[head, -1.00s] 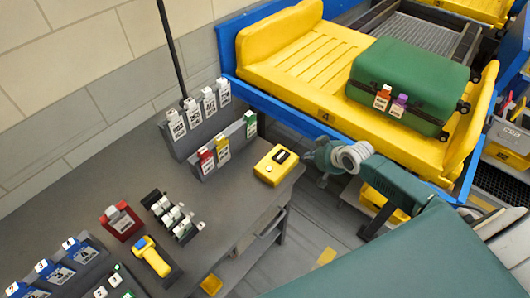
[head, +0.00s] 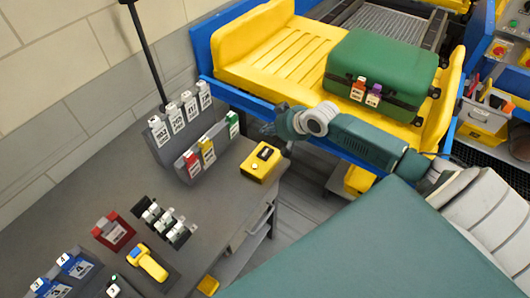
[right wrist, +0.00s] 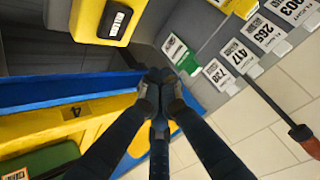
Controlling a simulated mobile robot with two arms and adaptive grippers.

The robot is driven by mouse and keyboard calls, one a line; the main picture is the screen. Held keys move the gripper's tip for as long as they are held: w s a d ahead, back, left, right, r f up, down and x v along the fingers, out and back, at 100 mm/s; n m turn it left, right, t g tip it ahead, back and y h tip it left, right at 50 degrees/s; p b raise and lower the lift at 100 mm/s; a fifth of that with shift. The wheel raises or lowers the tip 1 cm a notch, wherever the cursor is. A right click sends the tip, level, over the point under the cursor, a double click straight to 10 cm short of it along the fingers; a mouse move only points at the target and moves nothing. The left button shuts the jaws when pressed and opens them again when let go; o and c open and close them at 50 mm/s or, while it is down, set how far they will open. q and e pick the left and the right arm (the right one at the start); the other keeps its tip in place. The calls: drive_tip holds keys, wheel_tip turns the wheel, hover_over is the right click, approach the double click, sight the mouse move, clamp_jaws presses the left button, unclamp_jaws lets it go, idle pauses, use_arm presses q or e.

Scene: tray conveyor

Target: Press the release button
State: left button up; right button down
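A yellow box (head: 262,163) with a dark window and a small pale round spot on top sits at the table's far right corner; it may carry the release button. It also shows at the top of the right wrist view (right wrist: 103,20), cut off by the edge. My right gripper (head: 268,130) is just behind the box in the head view, apart from it. In the right wrist view its fingertips (right wrist: 160,76) meet, with nothing seen between them. A control panel with red and green buttons (head: 500,50) stands at the far right. My left gripper is out of view.
A yellow tray (head: 280,55) on the blue-framed conveyor carries a green suitcase (head: 385,72). Tag holders (head: 170,150) stand left of the yellow box. A yellow scanner-like tool (head: 150,264) and a red holder (head: 113,232) lie on the grey table (head: 215,215). A dark pole (head: 145,50) rises behind.

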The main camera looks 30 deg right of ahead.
drive_tip(key=f, duration=0.1)
drive_tip(key=b, duration=0.5)
hover_over(267, 154)
wheel_tip(267, 154, down, 6)
drive_tip(key=shift+w+r, duration=0.1)
drive_tip(key=shift+r, duration=0.1)
wheel_tip(267, 154, down, 2)
drive_tip(key=shift+b, duration=0.65)
drive_tip(key=shift+f, duration=0.1)
drive_tip(key=shift+f, duration=0.3)
drive_tip(key=shift+f+b, duration=0.3)
drive_tip(key=shift+f, duration=0.2)
idle(1.0)
drive_tip(key=shift+r+p, duration=0.9)
drive_tip(key=shift+p, duration=0.05)
